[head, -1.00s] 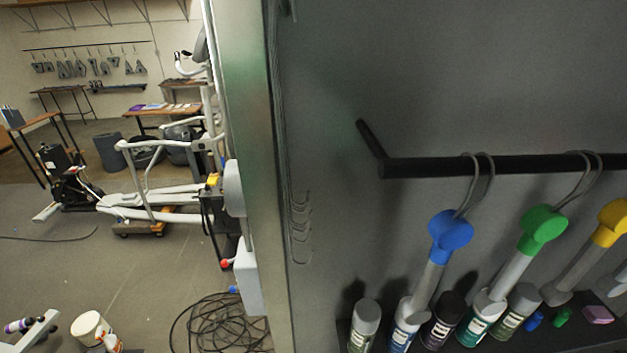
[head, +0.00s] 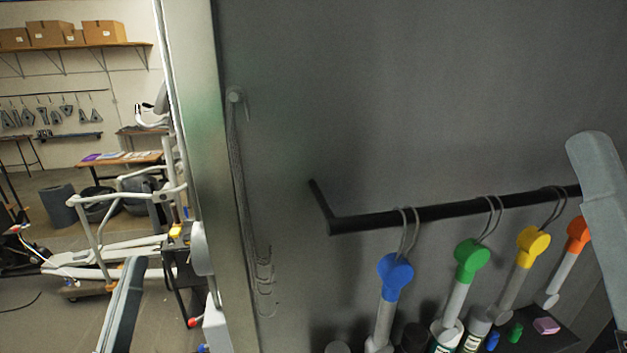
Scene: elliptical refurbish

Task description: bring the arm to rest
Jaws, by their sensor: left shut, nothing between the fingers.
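A grey part of my left arm rises from the bottom edge at left, with my left gripper (head: 134,268) toward its upper end. The gripper is shut with nothing in it; its fingers are hard to make out. It shows in front of the floor and the white exercise machine (head: 110,255), left of the metal cabinet edge. A grey link of my right arm comes in at the right edge, in front of the panel. My right gripper is not in view.
A black rail (head: 450,212) on the grey panel (head: 400,90) carries hooks with blue (head: 395,277), green (head: 471,260), yellow (head: 532,246) and orange (head: 579,234) tool heads. Spray cans and small coloured blocks stand below. A trash bin (head: 60,205) and a table (head: 120,165) are behind.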

